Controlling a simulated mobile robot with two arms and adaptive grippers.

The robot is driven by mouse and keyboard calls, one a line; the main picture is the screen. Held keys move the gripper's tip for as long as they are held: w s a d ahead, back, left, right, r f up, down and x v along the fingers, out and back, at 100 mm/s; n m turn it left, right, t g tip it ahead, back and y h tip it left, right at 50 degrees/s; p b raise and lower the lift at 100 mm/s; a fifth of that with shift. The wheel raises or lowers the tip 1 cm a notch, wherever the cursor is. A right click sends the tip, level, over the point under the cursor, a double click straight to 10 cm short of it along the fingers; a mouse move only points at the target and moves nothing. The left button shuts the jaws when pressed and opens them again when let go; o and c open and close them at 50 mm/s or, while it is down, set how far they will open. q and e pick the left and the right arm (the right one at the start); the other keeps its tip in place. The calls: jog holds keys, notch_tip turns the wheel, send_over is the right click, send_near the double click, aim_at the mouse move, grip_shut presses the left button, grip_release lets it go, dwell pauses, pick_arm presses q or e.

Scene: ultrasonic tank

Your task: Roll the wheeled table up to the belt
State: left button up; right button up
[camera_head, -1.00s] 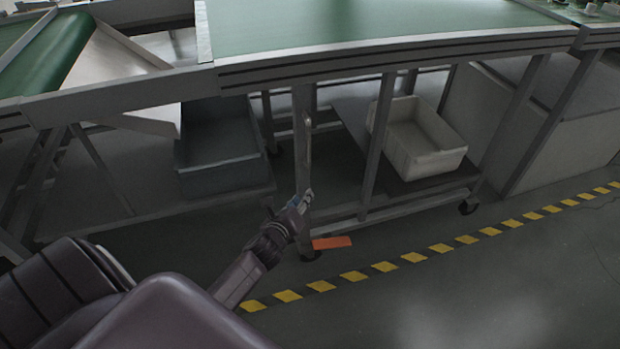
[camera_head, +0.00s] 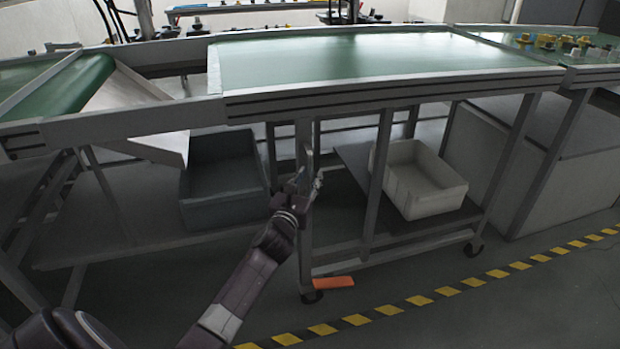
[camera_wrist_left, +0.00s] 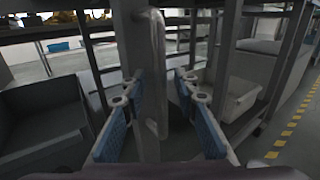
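The wheeled table (camera_head: 400,95) has a grey metal frame, a green top and castors, and stands in front of me. A vertical handle (camera_wrist_left: 157,72) is on its near leg (camera_head: 304,235). My left gripper (camera_head: 307,182) is at this leg, just below the handle's middle in the head view. In the left wrist view its blue-padded fingers (camera_wrist_left: 160,110) are spread, with the leg and the handle's lower part between them; contact cannot be told. A green belt (camera_head: 68,88) with a rounded end lies left of the table. My right gripper is not in view.
A white bin (camera_head: 425,190) stands on the table's lower shelf, and a grey bin (camera_head: 222,190) is to the left. An orange piece (camera_head: 333,282) sits low by the near castor. Yellow-black tape (camera_head: 420,300) crosses the floor. Another green surface (camera_head: 560,50) with small parts adjoins at right.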

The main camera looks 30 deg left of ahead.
pick_arm(q)
jog(key=shift+w+a, duration=0.1)
jog(key=shift+w, duration=0.25)
jog(key=shift+c, duration=0.6)
grip_shut()
